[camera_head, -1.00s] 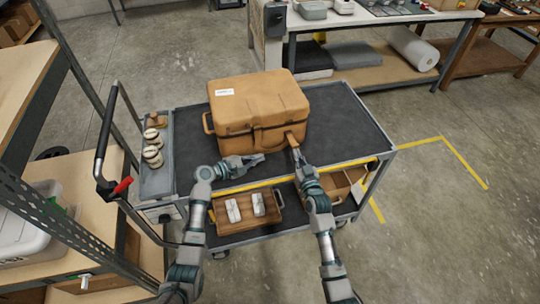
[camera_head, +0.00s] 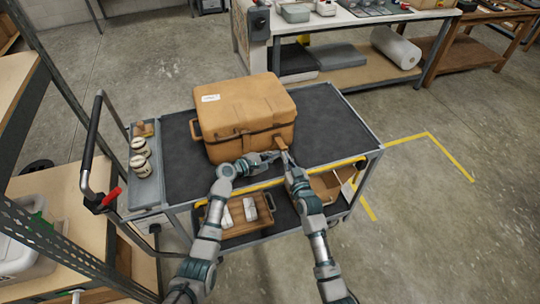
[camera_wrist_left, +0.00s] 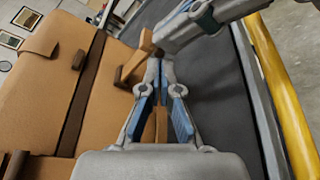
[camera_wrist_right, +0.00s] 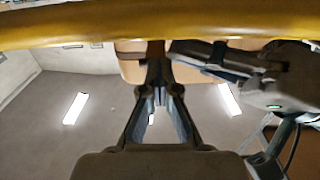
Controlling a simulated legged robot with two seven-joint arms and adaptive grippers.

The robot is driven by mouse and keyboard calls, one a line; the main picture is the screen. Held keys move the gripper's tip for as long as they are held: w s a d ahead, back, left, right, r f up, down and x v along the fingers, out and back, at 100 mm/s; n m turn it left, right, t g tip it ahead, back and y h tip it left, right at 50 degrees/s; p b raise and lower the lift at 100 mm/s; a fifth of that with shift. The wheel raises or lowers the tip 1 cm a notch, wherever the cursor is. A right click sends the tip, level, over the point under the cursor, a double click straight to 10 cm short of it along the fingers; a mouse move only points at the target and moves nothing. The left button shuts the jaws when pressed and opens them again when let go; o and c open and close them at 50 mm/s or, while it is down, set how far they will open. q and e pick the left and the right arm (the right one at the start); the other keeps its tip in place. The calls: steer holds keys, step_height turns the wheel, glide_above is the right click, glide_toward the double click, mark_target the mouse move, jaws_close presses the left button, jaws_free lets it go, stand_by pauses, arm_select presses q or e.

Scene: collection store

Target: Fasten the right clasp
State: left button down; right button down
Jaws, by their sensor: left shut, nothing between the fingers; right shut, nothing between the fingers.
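A tan case (camera_head: 250,115) with a white label stands closed on the cart. A tan tab, which looks like the right clasp (camera_head: 281,143), is at the case's front right; in the left wrist view a tan tab (camera_wrist_left: 136,62) sticks out from the case beside the fingertips. My left gripper (camera_head: 262,162) is shut and empty, low in front of the case. It also shows in the left wrist view (camera_wrist_left: 160,66). My right gripper (camera_head: 286,156) is shut and empty just below the tab, close to the left one. Whether the clasp is latched cannot be told.
The cart top (camera_head: 335,110) is clear right of the case. A side tray (camera_head: 145,185) holds round jars. The lower shelf holds a wooden tray (camera_head: 232,228) and an open box (camera_head: 328,188). A yellow strip (camera_wrist_right: 70,28) runs along the cart's front edge.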

arm_select(q)
steer(key=shift+d, duration=0.25)
arm_select(e)
steer(key=shift+d, duration=0.2)
arm_select(q)
steer(key=shift+s+d+r, duration=0.15)
steer(key=shift+d+r, duration=0.2)
steer(key=shift+r, duration=0.05)
arm_select(e)
steer(key=c, duration=0.9)
jaws_free()
steer(key=shift+a, duration=0.1)
